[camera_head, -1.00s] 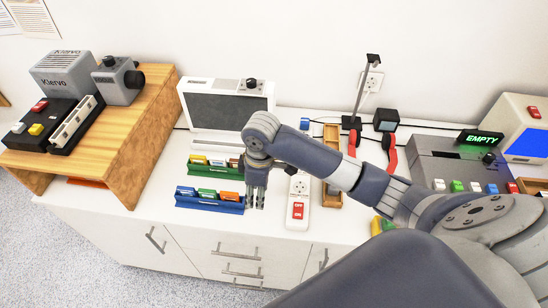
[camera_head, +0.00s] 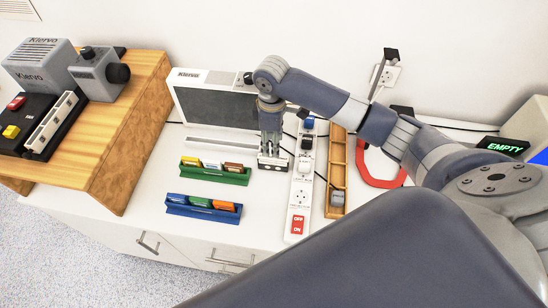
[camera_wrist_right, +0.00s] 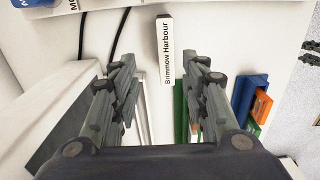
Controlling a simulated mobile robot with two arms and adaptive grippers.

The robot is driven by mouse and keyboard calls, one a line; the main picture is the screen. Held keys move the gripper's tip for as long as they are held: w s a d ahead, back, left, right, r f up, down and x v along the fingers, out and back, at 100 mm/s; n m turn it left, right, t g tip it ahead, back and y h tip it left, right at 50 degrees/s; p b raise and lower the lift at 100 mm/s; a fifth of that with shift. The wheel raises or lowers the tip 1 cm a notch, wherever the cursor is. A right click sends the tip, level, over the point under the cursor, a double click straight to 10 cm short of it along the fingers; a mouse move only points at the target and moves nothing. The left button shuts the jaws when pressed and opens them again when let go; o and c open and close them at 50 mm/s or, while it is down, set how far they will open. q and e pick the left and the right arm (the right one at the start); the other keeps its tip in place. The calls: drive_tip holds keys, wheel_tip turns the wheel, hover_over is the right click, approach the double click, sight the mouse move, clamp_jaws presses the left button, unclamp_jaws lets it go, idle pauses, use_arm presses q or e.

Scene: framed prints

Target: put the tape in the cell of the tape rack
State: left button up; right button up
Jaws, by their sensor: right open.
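A tape with a white spine label reading "Brimmow Harbour" (camera_wrist_right: 167,50) shows in the right wrist view, just beyond and between my right fingertips. My right gripper (camera_wrist_right: 160,70) is open, one finger on each side of the tape's line; I cannot tell whether they touch it. In the head view my right gripper (camera_head: 272,168) points down, right of the green rack (camera_head: 215,175), and the tape is not clearly visible there. The green rack holds several tapes with yellow, white and brown spines. The blue rack (camera_head: 203,212) in front holds green and orange tapes. My left gripper is out of view.
A white power strip (camera_head: 299,190) lies close right of the gripper. Beyond it are a wooden tray (camera_head: 335,165) and a red-handled tool (camera_head: 380,182). A screen unit (camera_head: 214,112) stands behind the racks. A wooden stand (camera_head: 135,130) is at left.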

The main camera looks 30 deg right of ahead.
sight(273, 163)
drive_tip(key=shift+s+a+f, duration=0.15)
drive_tip(key=shift+f, duration=1.05)
drive_tip(key=f, duration=0.1)
drive_tip(key=f+p, duration=0.1)
drive_tip(key=f, duration=0.2)
drive_tip(key=shift+s+f+p, duration=0.2)
drive_tip(key=shift+s+p, duration=0.15)
drive_tip(key=shift+s, duration=0.05)
drive_tip(key=shift+f, duration=0.35)
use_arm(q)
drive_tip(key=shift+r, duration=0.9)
use_arm(e)
drive_tip(key=shift+w, duration=0.1)
drive_tip(key=shift+c, duration=0.6)
clamp_jaws()
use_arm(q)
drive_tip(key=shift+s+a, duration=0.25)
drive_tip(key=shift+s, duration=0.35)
